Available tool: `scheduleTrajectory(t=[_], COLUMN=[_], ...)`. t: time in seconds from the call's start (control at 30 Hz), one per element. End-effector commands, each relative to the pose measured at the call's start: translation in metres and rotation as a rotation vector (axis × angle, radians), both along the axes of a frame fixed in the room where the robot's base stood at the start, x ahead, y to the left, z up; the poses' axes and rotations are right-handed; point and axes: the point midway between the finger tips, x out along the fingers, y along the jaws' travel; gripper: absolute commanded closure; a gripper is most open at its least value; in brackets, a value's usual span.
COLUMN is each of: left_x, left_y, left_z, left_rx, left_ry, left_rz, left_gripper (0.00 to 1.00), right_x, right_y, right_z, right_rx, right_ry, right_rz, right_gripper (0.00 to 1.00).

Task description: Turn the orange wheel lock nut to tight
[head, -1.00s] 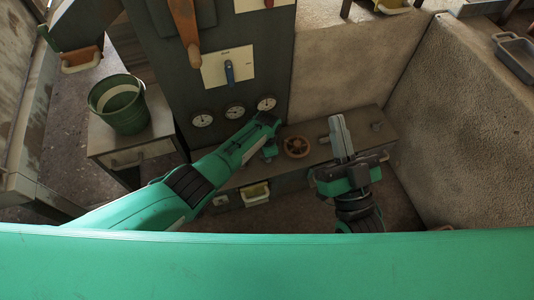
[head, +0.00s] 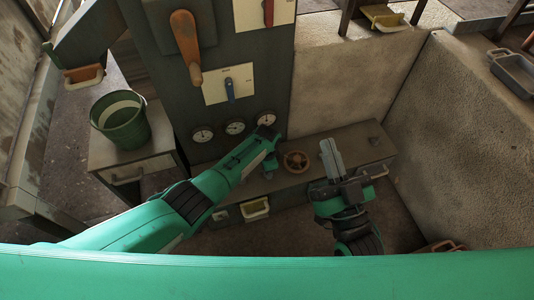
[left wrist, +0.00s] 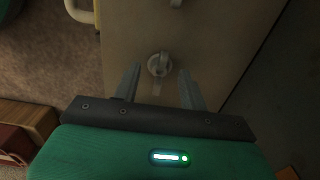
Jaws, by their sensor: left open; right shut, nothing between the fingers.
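The orange-brown wheel (head: 296,161) lies on top of the low grey bench, between my two arms in the head view. I cannot pick out its lock nut for certain. In the left wrist view a small round grey knob (left wrist: 159,64) with a raised bar sits on a flat surface. My left gripper (left wrist: 160,82) is open, its fingers on either side of the line to this knob; contact cannot be told.
The grey bench (head: 345,146) has a small knob (head: 374,140) at its right. A dark panel with gauges (head: 235,127) and a blue-handled switch (head: 229,88) rises behind. A green bucket (head: 122,119) stands at left. A stone wall (head: 460,150) closes the right side.

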Motion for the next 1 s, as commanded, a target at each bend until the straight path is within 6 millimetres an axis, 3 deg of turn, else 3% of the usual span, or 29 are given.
scheduleTrajectory(t=[0.27, 0.53, 0.8, 1.0], left_x=[0.0, 0.0, 0.0, 0.0], left_y=[0.0, 0.0, 0.0, 0.0], left_z=[0.025, 0.05, 0.078, 0.101], left_rx=[0.0, 0.0, 0.001, -0.001], left_ry=[0.0, 0.0, 0.0, 0.0], left_rz=[0.0, 0.0, 0.0, 0.0], left_gripper=[0.57, 0.57, 0.57, 0.57], right_x=[-0.006, -0.03, -0.048, -0.047], right_y=[0.017, 0.031, 0.028, 0.011], right_z=[-0.053, -0.109, -0.138, -0.14], right_rx=[-0.07, -0.14, -0.221, -0.283], right_ry=[0.295, 0.582, 0.8, 0.911], right_rz=[0.052, 0.111, 0.133, 0.109], right_gripper=[1.0, 1.0, 1.0, 1.0])
